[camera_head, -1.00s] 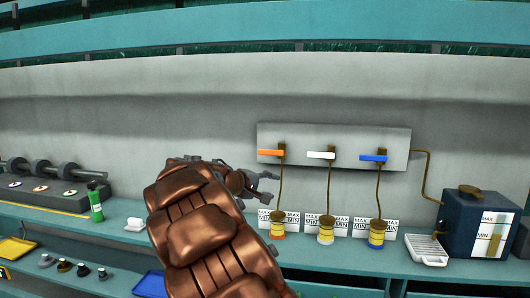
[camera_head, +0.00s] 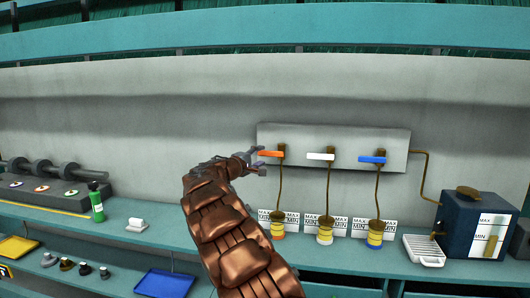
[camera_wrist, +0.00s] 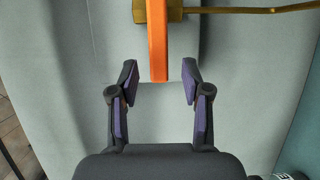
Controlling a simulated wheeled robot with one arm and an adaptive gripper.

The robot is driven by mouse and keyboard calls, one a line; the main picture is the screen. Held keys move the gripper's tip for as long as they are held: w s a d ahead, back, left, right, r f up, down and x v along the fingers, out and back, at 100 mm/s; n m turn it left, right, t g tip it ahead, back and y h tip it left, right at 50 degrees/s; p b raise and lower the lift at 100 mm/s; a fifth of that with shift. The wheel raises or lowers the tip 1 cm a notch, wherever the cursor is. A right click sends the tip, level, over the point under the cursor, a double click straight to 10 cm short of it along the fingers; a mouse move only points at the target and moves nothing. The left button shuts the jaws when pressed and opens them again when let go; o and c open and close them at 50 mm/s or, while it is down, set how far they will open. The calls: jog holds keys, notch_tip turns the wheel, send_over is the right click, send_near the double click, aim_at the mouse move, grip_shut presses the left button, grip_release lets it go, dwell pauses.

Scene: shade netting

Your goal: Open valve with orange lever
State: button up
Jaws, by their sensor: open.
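The orange lever (camera_head: 270,154) sticks out to the left from its valve on the grey wall panel (camera_head: 343,139). It is level, and a brown pipe runs down from its valve. In the wrist view the orange lever (camera_wrist: 157,45) comes down from the top, its tip between my two fingertips. My gripper (camera_wrist: 160,84) is open, one finger on each side of the lever with gaps, not touching it. In the head view my gripper (camera_head: 258,158) is at the lever's left end. The wrist view shows the brass valve stem and pipe (camera_wrist: 250,11) at the top.
A white lever (camera_head: 320,156) and a blue lever (camera_head: 372,159) are to the right on the same panel. Below the valves stand jars (camera_head: 325,230) with MAX/MIN cards. A dark blue tank (camera_head: 478,225) is at the right. A green bottle (camera_head: 96,202) stands on the left shelf.

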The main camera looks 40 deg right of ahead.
aim_at(264, 154)
jog(key=shift+p+x, duration=0.7)
jog(key=shift+x, duration=1.4)
jog(key=shift+c, duration=0.3)
grip_shut()
